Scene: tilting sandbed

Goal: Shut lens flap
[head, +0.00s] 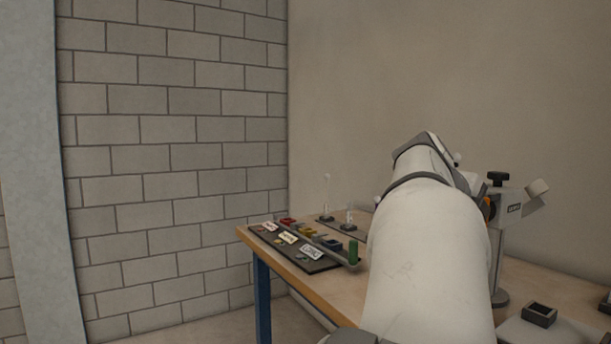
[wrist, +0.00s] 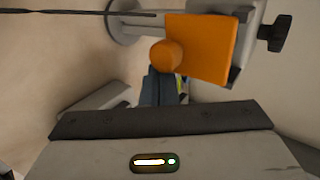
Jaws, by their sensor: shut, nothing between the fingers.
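The lens device (head: 514,208) has a grey body with a black knob on top and stands on a post on the table, right of my arm. An orange plate (wrist: 208,48), which looks like the lens flap, fills the upper middle of the wrist view, with a round orange knob (wrist: 165,56) at its left edge. In the head view only a sliver of orange (head: 491,207) shows beside my arm. I cannot tell the flap's angle. My gripper (wrist: 162,76) is shut and empty just below the round knob in the wrist view; contact is unclear. My arm hides it in the head view.
The wooden table (head: 290,272) carries a dark board (head: 320,264) with coloured bins and labels at its left end. A small dark open box (head: 539,314) sits at the right front. The device's black knob (wrist: 275,33) lies right of the orange plate in the wrist view.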

